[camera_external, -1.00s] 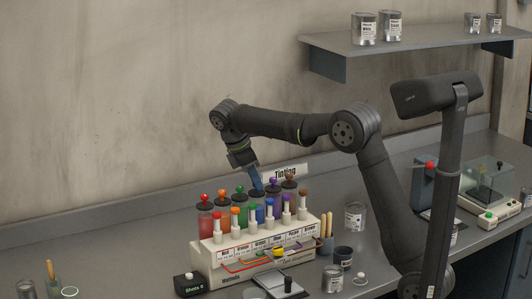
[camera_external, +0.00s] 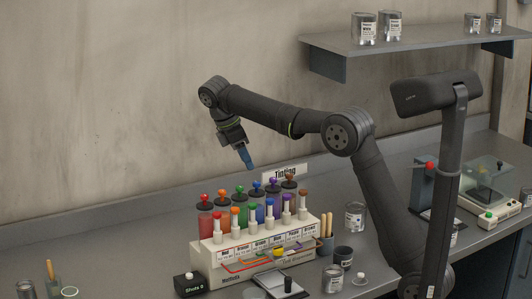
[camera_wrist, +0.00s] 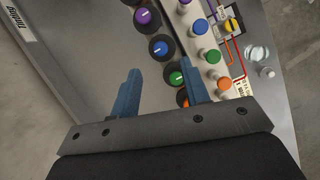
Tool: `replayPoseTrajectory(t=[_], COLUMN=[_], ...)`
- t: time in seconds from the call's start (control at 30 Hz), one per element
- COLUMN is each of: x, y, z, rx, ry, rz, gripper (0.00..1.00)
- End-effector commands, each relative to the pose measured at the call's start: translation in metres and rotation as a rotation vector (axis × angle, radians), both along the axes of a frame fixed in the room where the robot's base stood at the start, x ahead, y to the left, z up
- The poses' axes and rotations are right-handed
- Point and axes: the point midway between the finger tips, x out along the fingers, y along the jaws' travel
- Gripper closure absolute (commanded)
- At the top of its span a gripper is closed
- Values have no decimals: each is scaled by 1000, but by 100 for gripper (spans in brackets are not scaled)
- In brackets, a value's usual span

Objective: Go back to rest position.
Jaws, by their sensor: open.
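My gripper (camera_external: 246,158) is open and empty. Its blue fingers point down, in the air above the back row of the tinting machine (camera_external: 262,262). In the wrist view the two blue fingers (camera_wrist: 162,90) stand apart with nothing between them. Beyond them I see the blue knob (camera_wrist: 161,48), the green knob (camera_wrist: 177,78) and the purple knob (camera_wrist: 144,18). In the external view the colour canisters stand in a row with their knobs on top, the red one (camera_external: 205,220) at the left end and the brown one (camera_external: 289,182) at the right.
A Tinting sign (camera_external: 285,173) stands behind the machine. A shelf (camera_external: 420,45) with several cans is on the wall at the upper right. Cans, a brush pot (camera_external: 326,245) and a scale (camera_external: 490,200) are on the bench. The bench's left rear (camera_external: 100,235) is clear.

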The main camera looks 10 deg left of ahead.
Motion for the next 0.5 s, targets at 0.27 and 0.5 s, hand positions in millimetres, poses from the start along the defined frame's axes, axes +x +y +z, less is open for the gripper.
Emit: replayPoseTrajectory(t=[0.27, 0.5], x=[-1, 1], y=[1, -2], z=[2, -5], rx=[-1, -1], ry=[0, 0], rz=[0, 0], gripper=[58, 58])
